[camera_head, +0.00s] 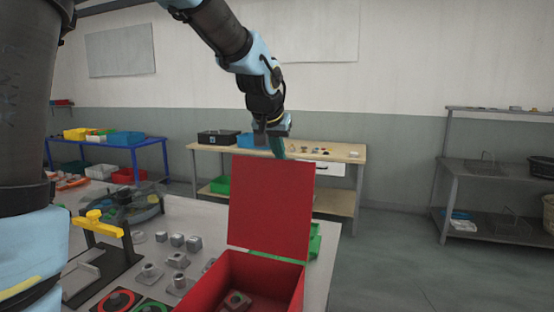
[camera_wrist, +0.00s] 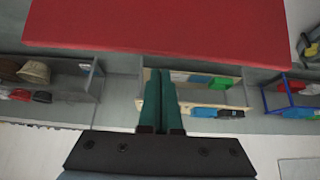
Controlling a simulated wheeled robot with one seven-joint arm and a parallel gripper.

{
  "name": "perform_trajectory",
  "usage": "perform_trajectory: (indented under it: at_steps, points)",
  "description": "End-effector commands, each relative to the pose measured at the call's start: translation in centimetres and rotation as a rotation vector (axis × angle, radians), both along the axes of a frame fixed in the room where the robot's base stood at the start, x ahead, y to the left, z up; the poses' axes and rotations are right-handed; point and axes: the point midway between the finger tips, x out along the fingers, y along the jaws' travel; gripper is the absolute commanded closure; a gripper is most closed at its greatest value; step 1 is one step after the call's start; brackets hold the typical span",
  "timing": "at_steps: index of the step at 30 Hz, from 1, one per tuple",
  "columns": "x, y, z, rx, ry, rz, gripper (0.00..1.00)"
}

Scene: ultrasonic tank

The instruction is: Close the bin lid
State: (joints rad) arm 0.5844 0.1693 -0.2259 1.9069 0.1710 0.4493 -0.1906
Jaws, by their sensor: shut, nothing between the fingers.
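The red bin (camera_head: 260,278) stands at the front of the work table, with a part (camera_head: 237,299) lying inside it. Its red lid (camera_head: 270,209) stands upright, open, along the bin's back edge. My gripper (camera_head: 278,155) is at the top edge of the lid, on its far side, with its lower tips partly hidden behind the lid. In the wrist view the lid (camera_wrist: 160,30) fills the top, and my green gripper fingers (camera_wrist: 160,72) are shut together and empty, pointing toward its edge. I cannot tell whether they touch the lid.
On the work table (camera_head: 205,215), several grey metal parts (camera_head: 178,260) and a yellow-topped fixture (camera_head: 100,222) stand left of the bin. A green container (camera_head: 314,240) shows behind the lid. A wooden bench (camera_head: 340,152) stands farther back. Open floor (camera_head: 390,260) lies to the right.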

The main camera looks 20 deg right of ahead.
Motion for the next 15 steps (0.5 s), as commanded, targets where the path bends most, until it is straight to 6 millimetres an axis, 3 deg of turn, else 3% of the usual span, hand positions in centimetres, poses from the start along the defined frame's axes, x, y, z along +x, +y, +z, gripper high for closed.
perform_trajectory:
  at_steps: [5, 15]
  points:
    - [1.2, -1.3, -2.4, 0.002, 0.004, -0.002, 1.00]
    - [-1.4, 1.2, -2.2, 0.000, 0.000, 0.000, 1.00]
